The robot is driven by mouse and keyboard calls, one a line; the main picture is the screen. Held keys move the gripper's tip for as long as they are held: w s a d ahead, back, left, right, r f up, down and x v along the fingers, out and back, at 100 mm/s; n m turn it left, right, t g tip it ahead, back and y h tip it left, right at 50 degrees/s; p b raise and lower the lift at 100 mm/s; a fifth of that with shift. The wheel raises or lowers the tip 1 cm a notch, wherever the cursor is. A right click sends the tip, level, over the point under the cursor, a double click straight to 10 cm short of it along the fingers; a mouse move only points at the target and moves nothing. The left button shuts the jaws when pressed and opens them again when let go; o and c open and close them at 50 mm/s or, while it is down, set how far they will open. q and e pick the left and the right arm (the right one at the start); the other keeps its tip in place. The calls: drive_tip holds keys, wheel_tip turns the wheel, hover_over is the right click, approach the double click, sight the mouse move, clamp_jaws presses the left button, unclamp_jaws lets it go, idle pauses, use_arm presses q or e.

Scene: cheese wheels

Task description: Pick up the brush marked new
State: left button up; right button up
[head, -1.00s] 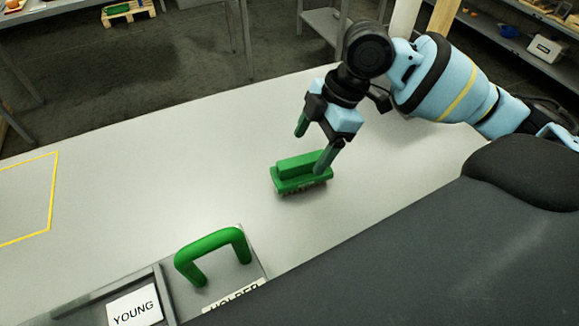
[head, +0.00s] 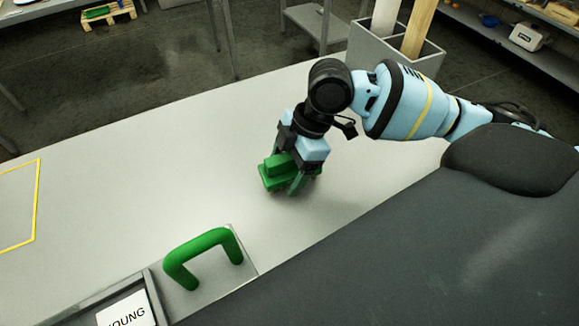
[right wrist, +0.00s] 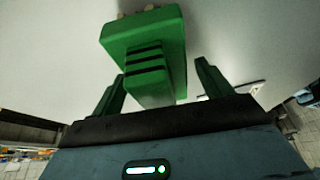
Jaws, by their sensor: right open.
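A green brush (head: 270,178) with a blocky body and a raised grip lies on the grey table; I see no readable "new" mark on it. My right gripper (head: 287,169) is down at the brush, its fingers open, and partly hides it. In the right wrist view the brush (right wrist: 143,45) shows its grip with dark grooves, reaching in between the two spread green fingers of the gripper (right wrist: 162,84). I see a gap on each side, wider on the right. I cannot tell whether either finger touches it. My left gripper is out of view.
A green arched bar (head: 203,246) stands on a plate at the table's near edge. Beside it is a tray with a white card (head: 124,311), probably reading "YOUNG". A yellow outline (head: 37,205) marks the left tabletop. A grey bin (head: 372,48) with upright rolls stands behind my right arm.

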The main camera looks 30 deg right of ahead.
sight(287, 156)
drive_tip(key=shift+f, duration=0.1)
drive_tip(key=c, duration=1.2)
drive_tip(key=shift+o, duration=0.2)
wheel_tip(287, 156, up, 10)
drive_tip(key=shift+r+p, duration=0.1)
drive_tip(key=shift+p, duration=0.5)
drive_tip(key=o, duration=0.3)
drive_tip(key=shift+c, duration=0.6)
